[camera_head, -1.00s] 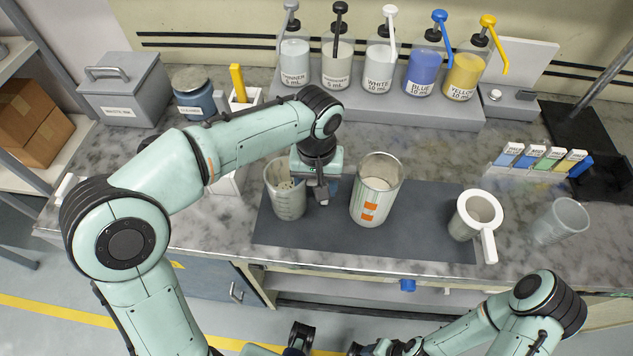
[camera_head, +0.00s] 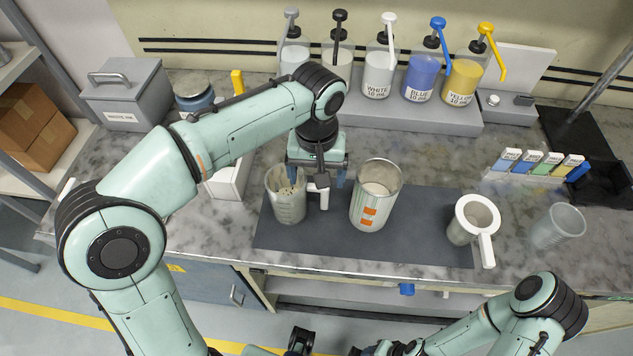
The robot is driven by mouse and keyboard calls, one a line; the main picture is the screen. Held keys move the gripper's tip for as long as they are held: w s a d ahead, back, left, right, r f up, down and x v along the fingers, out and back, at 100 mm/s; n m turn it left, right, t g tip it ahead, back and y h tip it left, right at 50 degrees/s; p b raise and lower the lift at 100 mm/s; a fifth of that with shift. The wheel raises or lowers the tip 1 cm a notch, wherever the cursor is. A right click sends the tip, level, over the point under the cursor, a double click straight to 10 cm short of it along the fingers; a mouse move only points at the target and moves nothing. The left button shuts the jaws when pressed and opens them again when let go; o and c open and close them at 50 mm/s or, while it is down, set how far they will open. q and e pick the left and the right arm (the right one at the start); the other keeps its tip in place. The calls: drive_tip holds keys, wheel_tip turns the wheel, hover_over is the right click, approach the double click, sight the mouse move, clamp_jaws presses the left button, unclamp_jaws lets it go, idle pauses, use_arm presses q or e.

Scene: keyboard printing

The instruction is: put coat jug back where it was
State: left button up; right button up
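A clear graduated jug (camera_head: 288,206) with specks inside stands upright on the left end of the dark mat (camera_head: 330,240). It looks like the coat jug, but no label is readable on it. Its pale handle (camera_head: 322,196) is on its right side. My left gripper (camera_head: 318,178) points down over the handle, its fingers spread to either side, and looks open. The arm partly hides the jug's rim.
A white-rimmed cup with a handle (camera_head: 478,222) stands at the mat's right end, and an empty clear cup (camera_head: 557,228) is beyond it. Pump bottles stand on a grey riser (camera_head: 440,116) behind. A white box (camera_head: 228,182) is close left of the jug. The mat's middle right is clear.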

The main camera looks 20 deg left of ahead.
use_arm(q)
wheel_tip(320, 180, up, 6)
drive_tip(key=p, duration=0.1)
drive_tip(key=shift+r, duration=0.2)
idle(0.5)
